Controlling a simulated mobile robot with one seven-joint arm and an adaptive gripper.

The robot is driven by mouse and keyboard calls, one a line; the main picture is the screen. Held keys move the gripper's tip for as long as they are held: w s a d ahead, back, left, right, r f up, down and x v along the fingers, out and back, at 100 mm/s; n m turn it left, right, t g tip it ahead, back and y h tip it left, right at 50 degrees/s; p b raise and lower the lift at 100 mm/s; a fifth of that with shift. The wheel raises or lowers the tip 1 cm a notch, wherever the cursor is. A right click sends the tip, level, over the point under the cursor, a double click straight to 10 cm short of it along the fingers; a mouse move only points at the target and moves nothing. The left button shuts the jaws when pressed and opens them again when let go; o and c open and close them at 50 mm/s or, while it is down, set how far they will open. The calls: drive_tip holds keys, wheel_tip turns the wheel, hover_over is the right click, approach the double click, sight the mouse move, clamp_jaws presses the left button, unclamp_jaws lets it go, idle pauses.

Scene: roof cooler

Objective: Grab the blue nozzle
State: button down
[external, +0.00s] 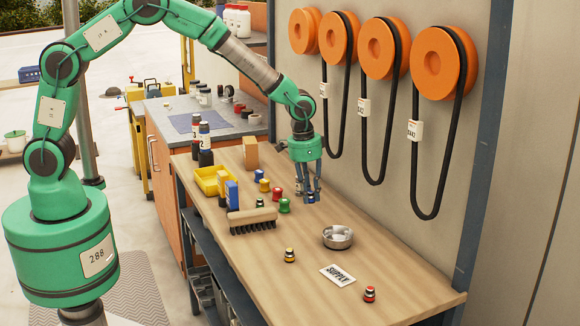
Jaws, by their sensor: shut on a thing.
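My gripper (308,192) points down over the wooden workbench (400,270), right of the middle row of small fittings. Its fingers are shut on the blue nozzle (310,199). The nozzle is small and partly hidden by the fingers. It is low, near the bench top; I cannot tell whether it touches the wood.
Green (284,206), red (277,194) and yellow nozzles stand just left of my gripper. A brush (252,219), yellow bin (211,180) and metal bowl (338,238) are nearby. A SUPPLY card (338,275) lies in front.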

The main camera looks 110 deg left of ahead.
sight(312, 192)
drive_tip(key=shift+r+p, duration=0.35)
drive_tip(key=shift+r, duration=2.05)
